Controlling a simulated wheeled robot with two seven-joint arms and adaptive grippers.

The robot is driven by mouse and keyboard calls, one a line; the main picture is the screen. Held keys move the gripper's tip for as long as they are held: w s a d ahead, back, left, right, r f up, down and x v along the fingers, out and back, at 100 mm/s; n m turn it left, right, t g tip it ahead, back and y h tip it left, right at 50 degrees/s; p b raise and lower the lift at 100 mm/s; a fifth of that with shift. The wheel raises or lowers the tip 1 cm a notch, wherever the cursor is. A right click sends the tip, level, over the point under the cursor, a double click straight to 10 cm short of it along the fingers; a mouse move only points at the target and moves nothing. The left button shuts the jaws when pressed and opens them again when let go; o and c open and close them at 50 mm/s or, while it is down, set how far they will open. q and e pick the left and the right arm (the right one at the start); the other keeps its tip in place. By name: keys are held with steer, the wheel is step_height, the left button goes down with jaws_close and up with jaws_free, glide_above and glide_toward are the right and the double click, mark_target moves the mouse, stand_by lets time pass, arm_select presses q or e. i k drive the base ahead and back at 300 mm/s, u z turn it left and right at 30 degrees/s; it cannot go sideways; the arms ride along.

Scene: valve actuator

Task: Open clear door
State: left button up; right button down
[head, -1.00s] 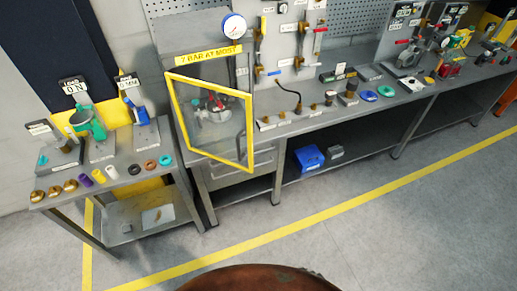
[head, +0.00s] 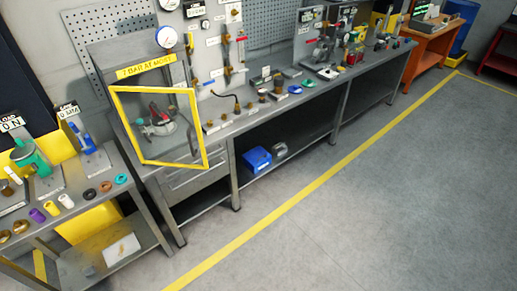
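The clear door (head: 177,149) is a see-through panel in a yellow frame on the front of a grey cabinet at the near end of the long workbench. It looks swung partly outward, at an angle to the cabinet, though how far is hard to tell. A dark handle (head: 193,140) shows near its right edge. Behind the panel stands a metal device with a red part (head: 158,114). A yellow label reading "7 BAR AT MOST" (head: 147,67) and a round gauge (head: 167,38) are above it. Neither of my grippers is in view.
A smaller table (head: 125,187) with presses, coloured rings and brass parts stands at the left. The long bench (head: 318,88) runs to the back right, with a blue bin (head: 257,158) on its lower shelf. The grey floor (head: 370,200) at right is clear, crossed by a yellow line.

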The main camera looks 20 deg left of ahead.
mark_target(112, 89)
steer(key=z, duration=0.25)
steer(key=k, duration=0.45)
steer(key=z, duration=0.5)
steer(key=i, duration=1.25)
steer(key=u, duration=1.5)
steer(key=i, duration=0.9)
steer(key=u, duration=1.1)
